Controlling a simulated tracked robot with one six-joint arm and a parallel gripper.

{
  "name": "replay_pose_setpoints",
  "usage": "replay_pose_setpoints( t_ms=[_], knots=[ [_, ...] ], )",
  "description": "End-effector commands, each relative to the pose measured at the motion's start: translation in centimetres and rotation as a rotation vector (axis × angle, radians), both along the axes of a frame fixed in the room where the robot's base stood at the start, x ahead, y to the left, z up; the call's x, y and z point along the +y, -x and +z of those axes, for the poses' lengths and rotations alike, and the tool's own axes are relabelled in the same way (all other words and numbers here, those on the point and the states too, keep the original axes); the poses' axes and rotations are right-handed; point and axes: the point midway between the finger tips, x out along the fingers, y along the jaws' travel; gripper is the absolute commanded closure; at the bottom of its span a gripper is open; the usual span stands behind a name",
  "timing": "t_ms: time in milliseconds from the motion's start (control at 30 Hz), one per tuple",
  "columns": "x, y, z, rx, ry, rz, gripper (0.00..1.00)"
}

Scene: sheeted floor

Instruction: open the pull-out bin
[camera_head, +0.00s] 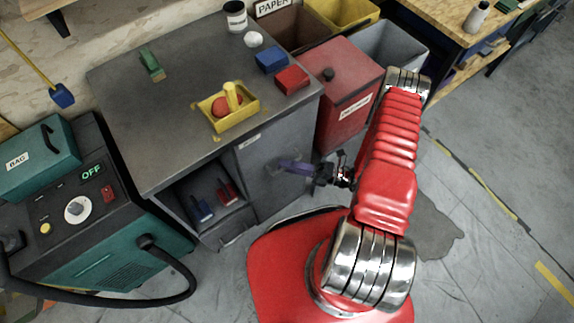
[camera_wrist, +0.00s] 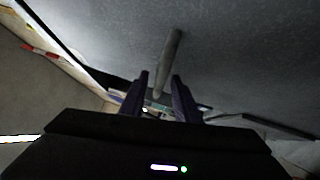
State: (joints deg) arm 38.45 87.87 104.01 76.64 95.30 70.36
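The pull-out bin's grey front panel (camera_head: 272,178) is on the right side of the grey cabinet, with a small label at its top. It looks flush with the cabinet. My gripper (camera_head: 281,166) is in front of this panel, its purple fingers pointing left. In the wrist view, my gripper (camera_wrist: 160,76) has its two fingers apart. A grey bar handle (camera_wrist: 170,50) on the grey panel runs down in line with the gap between them. I cannot tell whether either finger touches it. In the head view, the fingers largely hide the handle.
The cabinet top (camera_head: 185,85) holds a yellow tray (camera_head: 222,118), blue and red blocks and a jar. An open shelf (camera_head: 190,200) is left of the panel. A red bin (camera_head: 348,95) stands right of the cabinet, a teal machine (camera_head: 95,240) to its left. Floor is clear at right.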

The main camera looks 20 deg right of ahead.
Motion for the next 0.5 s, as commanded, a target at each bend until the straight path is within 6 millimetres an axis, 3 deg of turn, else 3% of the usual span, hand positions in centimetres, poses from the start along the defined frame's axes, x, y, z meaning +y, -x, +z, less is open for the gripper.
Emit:
replay_pose_setpoints(
  t_ms=[367,500],
  knots=[
    [0.34,-0.17,0.06,-0.001,0.0,0.0,0.71],
    [0.33,-0.16,0.06,-0.001,0.0,0.0,0.81]
  ],
)
